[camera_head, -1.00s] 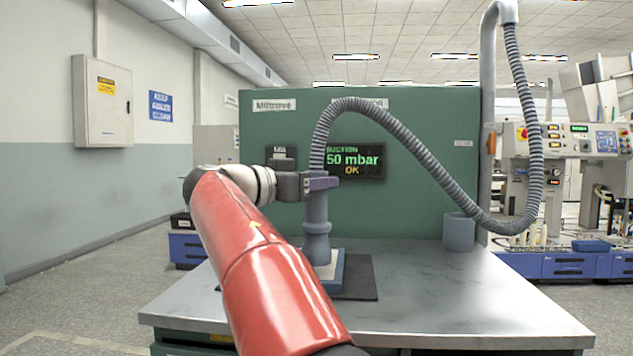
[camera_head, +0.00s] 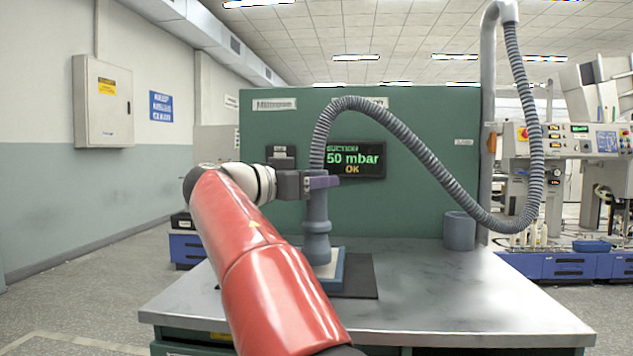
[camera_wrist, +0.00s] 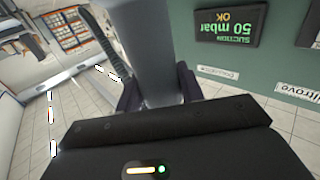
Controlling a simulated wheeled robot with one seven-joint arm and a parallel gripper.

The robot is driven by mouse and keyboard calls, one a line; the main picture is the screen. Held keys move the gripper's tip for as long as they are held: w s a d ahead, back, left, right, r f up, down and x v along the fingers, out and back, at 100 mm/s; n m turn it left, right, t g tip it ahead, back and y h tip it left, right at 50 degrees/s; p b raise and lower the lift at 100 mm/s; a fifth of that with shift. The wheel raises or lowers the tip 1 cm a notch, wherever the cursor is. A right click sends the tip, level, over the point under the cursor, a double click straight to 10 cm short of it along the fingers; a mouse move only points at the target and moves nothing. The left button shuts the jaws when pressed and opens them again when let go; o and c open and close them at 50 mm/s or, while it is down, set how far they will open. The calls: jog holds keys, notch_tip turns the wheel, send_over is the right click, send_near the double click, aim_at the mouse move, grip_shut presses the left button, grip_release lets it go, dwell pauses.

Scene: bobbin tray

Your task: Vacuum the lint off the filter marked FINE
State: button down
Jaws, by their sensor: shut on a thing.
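My gripper (camera_head: 322,184) is shut on the grey-blue vacuum nozzle (camera_head: 317,240) and holds it upright. The nozzle's wide lower end is at a pale framed filter (camera_head: 334,263) with a blue-grey border; I cannot tell whether it touches. No FINE mark on the filter can be read, as my arm covers its left part. The ribbed grey hose (camera_head: 405,140) arches from the nozzle's top to the right. In the wrist view the nozzle (camera_wrist: 150,50) stands between my purple fingertips. The wall display (camera_head: 355,160) reads SUCTION 50 mbar OK.
The filter rests on a dark mat (camera_head: 360,276) on the grey metal table (camera_head: 460,300). A grey-blue cup-shaped holder (camera_head: 459,231) stands at the table's back right, near the hose post (camera_head: 487,130). The table's right side is clear. A green panel (camera_head: 270,125) closes off the back.

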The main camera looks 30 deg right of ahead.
jog(key=w+a+p, duration=0.2)
jog(key=w+a, duration=0.1)
jog(key=shift+w+a, duration=0.15)
jog(key=shift+a, duration=0.1)
dwell(0.4)
dwell(0.9)
jog(key=w+d+p, duration=0.1)
jog(key=w, duration=0.1)
jog(key=w+d+p, duration=0.1)
jog(key=shift+w+d+p, duration=0.2)
jog(key=shift+w+p, duration=0.1)
jog(key=shift+w, duration=0.1)
jog(key=shift+s+d, duration=0.1)
dwell(0.8)
